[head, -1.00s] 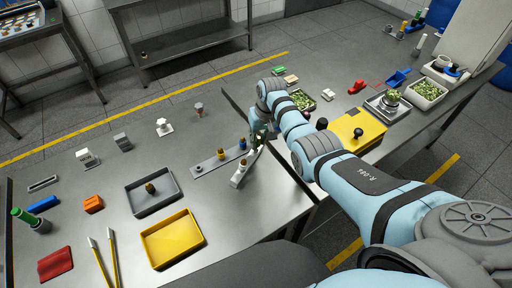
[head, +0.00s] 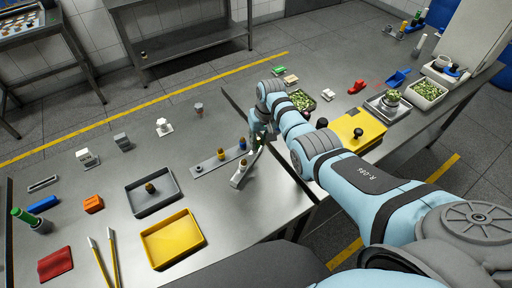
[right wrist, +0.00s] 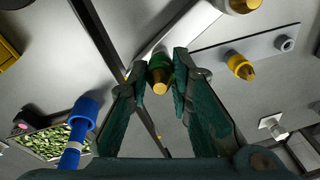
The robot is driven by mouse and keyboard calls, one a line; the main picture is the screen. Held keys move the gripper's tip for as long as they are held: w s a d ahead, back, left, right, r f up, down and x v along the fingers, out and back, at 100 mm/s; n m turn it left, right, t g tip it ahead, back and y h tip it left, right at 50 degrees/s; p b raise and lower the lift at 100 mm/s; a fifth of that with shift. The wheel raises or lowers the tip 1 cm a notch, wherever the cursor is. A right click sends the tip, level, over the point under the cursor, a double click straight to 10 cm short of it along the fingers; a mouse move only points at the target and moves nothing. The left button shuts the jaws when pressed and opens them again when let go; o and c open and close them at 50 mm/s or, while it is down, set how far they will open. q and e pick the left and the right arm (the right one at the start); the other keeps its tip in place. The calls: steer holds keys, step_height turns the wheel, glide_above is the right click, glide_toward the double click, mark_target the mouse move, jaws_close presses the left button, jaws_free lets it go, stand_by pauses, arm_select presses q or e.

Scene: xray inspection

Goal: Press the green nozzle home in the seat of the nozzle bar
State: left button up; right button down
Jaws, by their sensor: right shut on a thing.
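The nozzle bar (head: 208,166) is a grey strip in the middle of the table in the head view. It carries a brass-yellow nozzle (head: 221,154) and a blue nozzle (head: 242,144). It also shows in the right wrist view (right wrist: 265,48). My right gripper (head: 258,139) is at the bar's right end. In the right wrist view its fingers (right wrist: 160,76) are shut on the green nozzle (right wrist: 158,62), whose brass tip points at the camera. The fingers hide the nozzle's lower end, so I cannot tell how deep it sits. My left gripper is out of view.
A grey tray (head: 137,208) and a yellow tray (head: 152,253) lie to the left.

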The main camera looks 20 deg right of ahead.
steer(key=shift+f, duration=0.25)
stand_by(0.4)
steer(key=c, duration=1.4)
jaws_free()
steer(key=shift+o, duration=0.2)
step_height(320, 180, up, 12)
steer(key=s+d, duration=0.1)
steer(key=shift+s, duration=0.3)
